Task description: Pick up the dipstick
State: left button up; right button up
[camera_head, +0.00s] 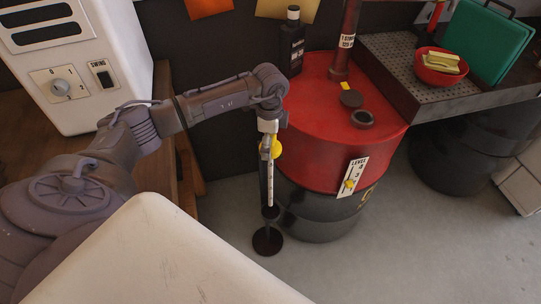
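My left arm reaches in from the left, and its gripper (268,138) points down beside the red drum. The gripper is at the yellow top of what looks like the dipstick (270,180), a thin upright pale rod with dark marks. Its fingers overlap the yellow part, and whether they are closed on it is too small to tell. Below the rod are a small dark collar and a dark round disc (267,242). Whether the disc belongs to the rod or is a separate stand I cannot tell. My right gripper is not in view.
The red-topped drum (330,150) stands close right, with a dark ring opening (362,119), a cap (351,98), a red pipe (345,45) and a level gauge (352,178). A black bottle (291,45) stands behind. A grated tray (400,62) holds a red bowl (436,73).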

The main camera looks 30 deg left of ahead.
pick_arm(q)
jog(key=shift+f, duration=0.65)
jog(key=c, duration=1.7)
jog(key=shift+r, duration=0.15)
